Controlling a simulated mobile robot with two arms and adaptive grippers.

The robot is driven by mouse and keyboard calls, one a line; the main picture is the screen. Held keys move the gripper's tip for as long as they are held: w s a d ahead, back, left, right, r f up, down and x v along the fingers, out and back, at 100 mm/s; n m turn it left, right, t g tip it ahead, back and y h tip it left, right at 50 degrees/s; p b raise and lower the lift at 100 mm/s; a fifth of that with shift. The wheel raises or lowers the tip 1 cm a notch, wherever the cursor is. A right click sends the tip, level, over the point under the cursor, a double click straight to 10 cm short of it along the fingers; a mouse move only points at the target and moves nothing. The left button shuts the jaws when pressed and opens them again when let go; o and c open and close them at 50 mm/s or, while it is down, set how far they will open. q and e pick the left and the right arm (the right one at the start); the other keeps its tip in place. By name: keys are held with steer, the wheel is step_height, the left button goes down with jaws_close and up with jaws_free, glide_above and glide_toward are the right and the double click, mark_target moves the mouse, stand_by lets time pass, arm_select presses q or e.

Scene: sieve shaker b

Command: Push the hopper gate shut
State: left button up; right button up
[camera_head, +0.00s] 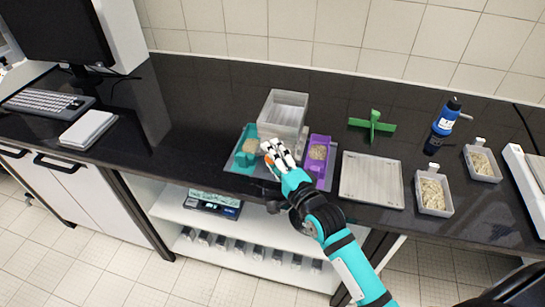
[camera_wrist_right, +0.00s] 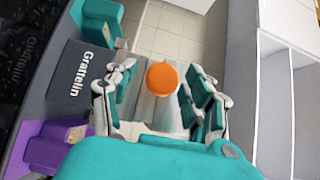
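The hopper (camera_head: 284,112) is a pale, open-topped box standing on a grey machine base at the counter's front edge. An orange round knob (camera_wrist_right: 163,78), which seems to belong to the hopper gate, shows in the right wrist view on a pale grey piece. In the head view only a bit of orange (camera_head: 269,160) shows beside my fingers. My right gripper (camera_head: 275,150) is at the front of the machine. In the wrist view its fingers (camera_wrist_right: 162,100) are apart, with the knob between them and gaps on both sides. How far the gate is open is hidden. My left gripper is out of view.
A teal bin (camera_head: 245,150) and a purple bin (camera_head: 319,155), both with grain, flank the hopper. A flat grey tray (camera_head: 372,180), a green cross-shaped piece (camera_head: 372,125), white tubs (camera_head: 433,194) and a blue bottle (camera_head: 447,115) stand to the right.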

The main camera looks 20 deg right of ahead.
steer(key=shift+a, duration=0.15)
steer(key=shift+s, duration=0.1)
steer(key=s+d, duration=0.2)
steer(key=s, duration=0.9)
steer(key=shift+s+d, duration=0.2)
steer(key=shift+s, duration=0.1)
steer(key=s+f+n+g+h, duration=0.1)
steer(key=s+f+n+g, duration=0.2)
steer(key=f, duration=0.9)
steer(key=s+d+f+n+g, duration=0.1)
steer(key=s+f+n+g, duration=0.1)
steer(key=f, duration=1)
steer(key=s+f+n+g+h, duration=0.1)
steer(key=s+f+n+g, duration=0.2)
steer(key=f, duration=0.9)
steer(key=s+d+f+n+g, duration=0.1)
steer(key=s+f+n+g, duration=0.3)
steer(key=s+f, duration=0.6)
steer(key=s+d+f+n+g+h+b, duration=0.1)
steer(key=s+f+n+g, duration=0.3)
steer(key=s+f, duration=0.7)
steer(key=s+n, duration=0.2)
steer(key=s, duration=0.5)
steer(key=shift+g, duration=0.3)
steer(key=shift+f, duration=0.1)
